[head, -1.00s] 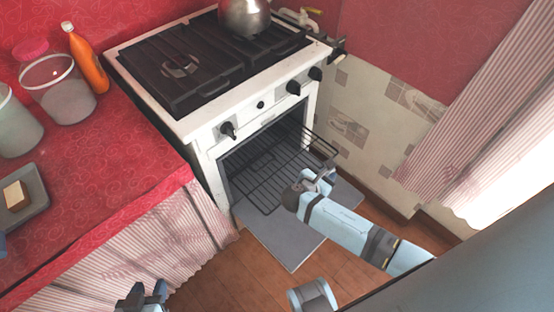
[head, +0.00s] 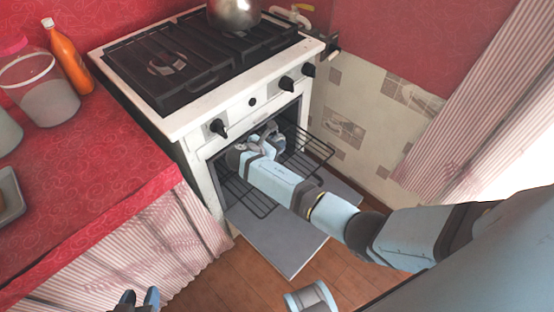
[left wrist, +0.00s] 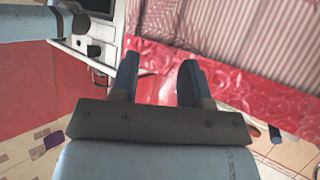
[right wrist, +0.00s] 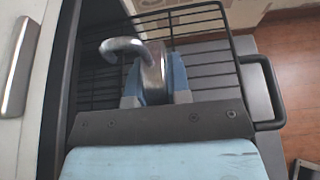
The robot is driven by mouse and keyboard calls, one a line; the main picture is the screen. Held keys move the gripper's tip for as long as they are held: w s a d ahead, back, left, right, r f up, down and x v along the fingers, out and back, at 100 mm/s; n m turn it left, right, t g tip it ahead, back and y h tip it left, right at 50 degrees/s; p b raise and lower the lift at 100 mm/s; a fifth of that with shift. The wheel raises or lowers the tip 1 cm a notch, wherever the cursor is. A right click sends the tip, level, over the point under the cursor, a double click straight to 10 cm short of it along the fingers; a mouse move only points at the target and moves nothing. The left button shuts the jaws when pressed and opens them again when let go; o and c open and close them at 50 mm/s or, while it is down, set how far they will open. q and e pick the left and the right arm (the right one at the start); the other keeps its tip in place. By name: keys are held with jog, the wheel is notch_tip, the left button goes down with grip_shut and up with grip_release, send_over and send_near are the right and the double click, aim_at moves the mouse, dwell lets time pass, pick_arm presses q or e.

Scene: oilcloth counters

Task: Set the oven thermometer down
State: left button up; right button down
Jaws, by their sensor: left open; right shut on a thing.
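My right gripper (head: 268,138) reaches into the open oven above the wire rack (head: 255,197). In the right wrist view, my right gripper (right wrist: 156,80) is shut on the oven thermometer (right wrist: 152,66), a shiny metal piece with a curved hook that points left. The rack (right wrist: 205,48) lies behind and below it; I cannot tell whether they touch. The thermometer's dial is not visible. My left gripper (head: 140,298) is open and empty at the bottom of the head view, in front of the counter. Its two fingers show apart in the left wrist view (left wrist: 158,78).
The white stove (head: 190,125) has its grey oven door (head: 285,245) folded down. A metal pot (head: 235,12) stands on the burners. The red counter (head: 90,165) at left holds a clear tub (head: 45,95) and an orange bottle (head: 68,62). The wooden floor is clear.

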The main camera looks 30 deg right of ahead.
aim_at(278, 163)
jog(key=f, duration=0.3)
jog(key=shift+s+d+b, duration=0.1)
jog(key=shift+s+b, duration=0.1)
jog(key=shift+b, duration=0.1)
notch_tip(278, 163, down, 3)
jog(key=shift+f+b, duration=0.2)
jog(key=shift+b, duration=0.75)
jog(key=shift+w+f, duration=0.15)
jog(key=shift+f, duration=0.05)
jog(key=shift+r, duration=0.15)
jog(key=c, duration=1.1)
grip_release()
jog(key=shift+f, duration=0.2)
pick_arm(q)
jog(key=shift+w+d+r+t+h, duration=0.15)
jog(key=shift+w+d+t+h, duration=0.15)
jog(key=shift+h, duration=0.1)
